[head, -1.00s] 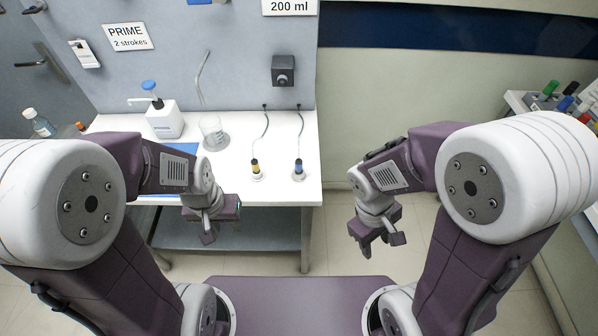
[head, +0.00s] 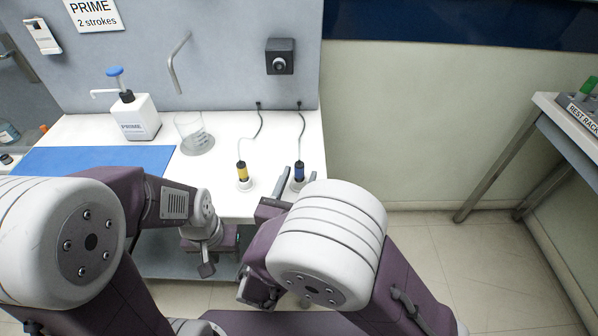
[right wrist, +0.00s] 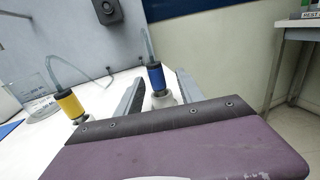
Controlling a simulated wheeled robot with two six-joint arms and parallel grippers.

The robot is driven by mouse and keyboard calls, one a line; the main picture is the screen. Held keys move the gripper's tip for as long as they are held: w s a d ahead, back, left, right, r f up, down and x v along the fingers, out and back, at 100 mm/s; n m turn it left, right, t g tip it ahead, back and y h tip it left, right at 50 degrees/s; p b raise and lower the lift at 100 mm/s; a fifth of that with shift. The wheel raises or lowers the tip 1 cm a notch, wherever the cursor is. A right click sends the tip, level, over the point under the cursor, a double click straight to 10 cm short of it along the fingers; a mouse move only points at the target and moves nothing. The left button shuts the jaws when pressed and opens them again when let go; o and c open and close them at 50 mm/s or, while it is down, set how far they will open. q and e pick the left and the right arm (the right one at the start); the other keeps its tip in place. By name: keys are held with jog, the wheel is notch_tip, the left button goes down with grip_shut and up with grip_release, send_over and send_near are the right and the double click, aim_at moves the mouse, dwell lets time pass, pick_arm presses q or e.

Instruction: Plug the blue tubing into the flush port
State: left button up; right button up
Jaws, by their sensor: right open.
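The blue tubing ends in a blue connector (head: 299,171) standing upright in a white holder at the bench's front right. Its dark tube runs up to the back panel. In the right wrist view the blue connector (right wrist: 156,78) shows between my fingers. My right gripper (head: 297,178) is open, one finger on each side of it; I cannot tell whether they touch it. A black square fitting with a round opening (head: 280,61), likely the flush port, is on the back panel above. My left gripper (head: 207,264) hangs by the bench's front edge; its jaws are unclear.
A yellow connector (head: 243,173) stands in a holder left of the blue one. A glass beaker (head: 193,134), a PRIME pump bottle (head: 136,117), a bent metal spout (head: 175,65) and a blue mat (head: 85,160) are further left. A rest rack (head: 582,107) stands far right.

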aim_at(303, 163)
jog(key=shift+w+d, duration=0.1)
jog(key=shift+w, duration=0.2)
jog(key=x, duration=0.5)
jog(key=shift+a, duration=0.25)
grip_shut()
jog(key=shift+r, duration=0.1)
notch_tip(303, 163, up, 5)
jog(key=shift+f+p, duration=0.25)
jog(key=shift+p, duration=0.45)
jog(key=s+d+r+b, duration=0.4)
jog(key=s+d+r, duration=0.2)
jog(key=d, duration=0.4)
jog(key=shift+s+r+b, duration=0.15)
jog(key=shift+r+b, duration=0.1)
jog(key=shift+b, duration=0.05)
